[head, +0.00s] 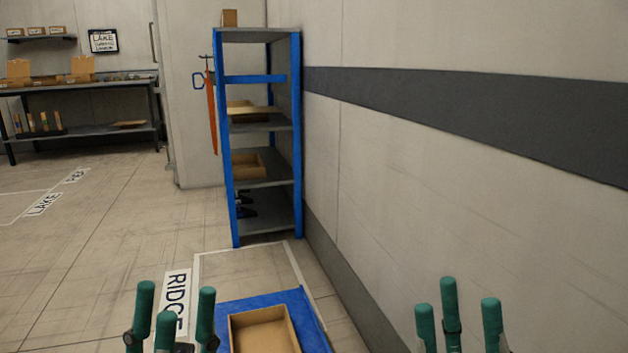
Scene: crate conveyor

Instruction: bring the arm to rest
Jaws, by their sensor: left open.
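My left gripper (172,312) is at the bottom left of the head view. Its green fingers point up and stand apart, with nothing between them. My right gripper (458,315) is at the bottom right, in front of the wall. Its green fingers also stand apart and empty. The arms behind both grippers are mostly below the picture edge.
A tan open crate (236,335), cut off below, is on a blue surface (310,312) between the grippers. A blue-framed shelf (297,150) stands against the right wall (440,160). A dark workbench (80,88) is far left. Floor (90,260) at left is clear.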

